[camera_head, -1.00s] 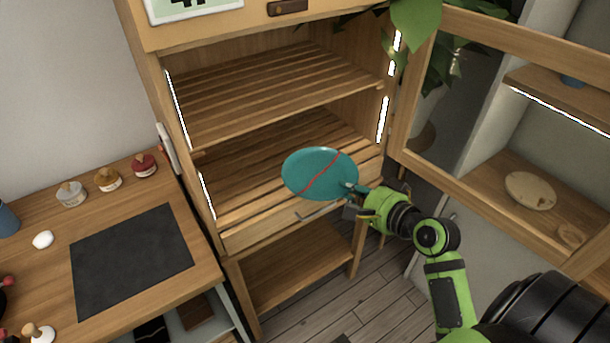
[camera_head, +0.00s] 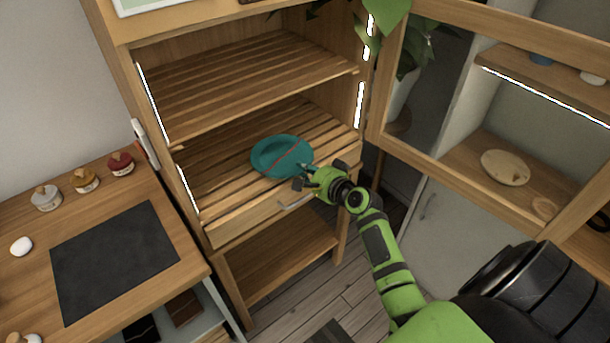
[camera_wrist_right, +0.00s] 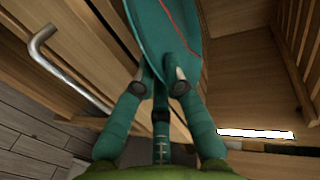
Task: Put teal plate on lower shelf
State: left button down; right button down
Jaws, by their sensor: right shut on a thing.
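The teal plate (camera_head: 279,156) with a red seam line is at the front of the lower slatted shelf (camera_head: 208,167) of the open wooden cabinet. It looks nearly level; whether it touches the slats I cannot tell. My right gripper (camera_head: 307,172) is shut on the plate's near right rim. In the right wrist view the fingers (camera_wrist_right: 160,88) pinch the edge of the plate (camera_wrist_right: 168,30), which runs out of the top of the picture. My left gripper is not in view.
An empty upper slatted shelf (camera_head: 245,82) is above the plate. The glass door (camera_head: 450,170) stands open to the right. A drawer handle (camera_head: 296,202) sticks out below the shelf. A worktop with a dark mat (camera_head: 114,262) is at the left. Plant leaves hang at the top right.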

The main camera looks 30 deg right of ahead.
jog(key=shift+f, duration=0.8)
jog(key=shift+f, duration=0.2)
jog(key=c, duration=1.3)
grip_release()
jog(key=shift+s+r, duration=0.2)
jog(key=shift+s, duration=0.1)
jog(key=v, duration=1.1)
jog(key=shift+s+b, duration=0.25)
jog(key=shift+b, duration=0.05)
